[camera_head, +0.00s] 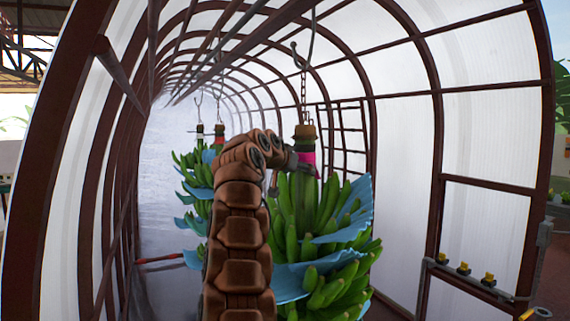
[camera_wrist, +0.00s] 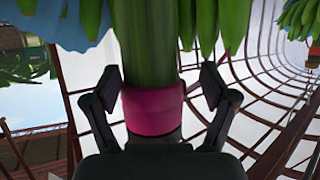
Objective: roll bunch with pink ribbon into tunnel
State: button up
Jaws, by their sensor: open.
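The bunch with the pink ribbon (camera_head: 345,275) hangs from a hook and chain at the right of the arm in the head view, green bananas with blue sheets between its layers. The pink ribbon (camera_head: 308,158) wraps its stem near the top and also shows in the wrist view (camera_wrist: 153,110). My gripper (camera_wrist: 160,88) is open, its two fingers on either side of the green stem (camera_wrist: 150,50), with gaps visible on both sides. In the head view my gripper (camera_head: 287,165) is at the stem, its fingertips unclear. The tunnel (camera_head: 165,150) has brown arches and translucent white panels.
More bunches (camera_head: 195,205) hang deeper in the tunnel, left of my arm, under their own hooks; one stem carries a red band (camera_head: 219,140). A rail with yellow-and-black parts (camera_head: 463,269) stands at the lower right. A brown lattice frame (camera_head: 343,130) stands behind the pink-ribbon bunch.

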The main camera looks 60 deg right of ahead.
jog(key=v, duration=0.8)
jog(key=shift+a, duration=0.25)
dwell(0.5)
